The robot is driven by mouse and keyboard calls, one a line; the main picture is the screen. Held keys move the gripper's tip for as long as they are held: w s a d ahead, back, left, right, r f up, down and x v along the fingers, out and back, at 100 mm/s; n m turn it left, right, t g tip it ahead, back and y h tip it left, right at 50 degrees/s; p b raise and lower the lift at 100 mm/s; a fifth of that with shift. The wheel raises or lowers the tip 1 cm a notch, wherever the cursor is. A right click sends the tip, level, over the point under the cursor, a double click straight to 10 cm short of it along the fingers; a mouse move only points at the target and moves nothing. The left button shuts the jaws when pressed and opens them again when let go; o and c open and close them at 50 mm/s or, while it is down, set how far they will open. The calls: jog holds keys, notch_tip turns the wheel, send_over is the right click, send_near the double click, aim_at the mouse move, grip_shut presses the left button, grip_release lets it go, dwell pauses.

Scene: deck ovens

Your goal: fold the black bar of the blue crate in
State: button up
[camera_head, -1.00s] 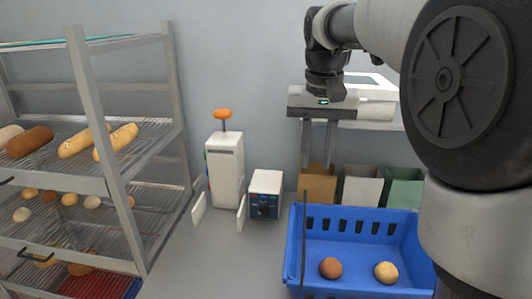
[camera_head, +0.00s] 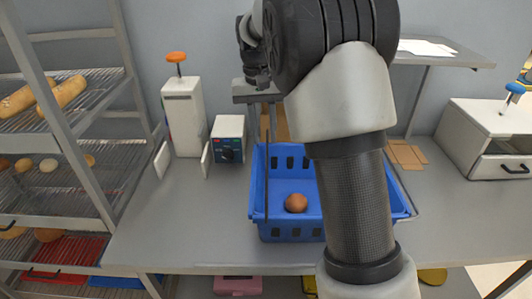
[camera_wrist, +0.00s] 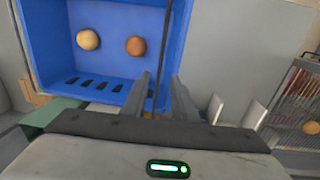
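The blue crate (camera_head: 285,232) stands on the counter, partly hidden behind my arm in the head view. A brown bun (camera_head: 296,203) lies in it. The wrist view shows the crate (camera_wrist: 110,60) with two buns, one pale and one brown. The thin black bar (camera_head: 266,185) runs along the crate's left side in the head view, its upper end near my fingers. My gripper (camera_head: 262,138) points down above the crate's far left corner. In the wrist view, the bar (camera_wrist: 163,45) passes between the two spread fingers (camera_wrist: 161,75). I cannot tell whether either finger touches it.
A white dispenser (camera_head: 184,120) and a small blue-fronted box (camera_head: 229,140) stand left of the crate. A rack (camera_head: 120,95) with bread is at the far left. A white drawer unit (camera_head: 490,140) stands at the right. The counter in front of the crate is clear.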

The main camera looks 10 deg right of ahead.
aim_at(267, 159)
jog(key=f, duration=0.6)
jog(key=shift+d+f, duration=0.2)
jog(key=shift+d, duration=0.05)
jog(key=shift+c, duration=0.2)
grip_shut()
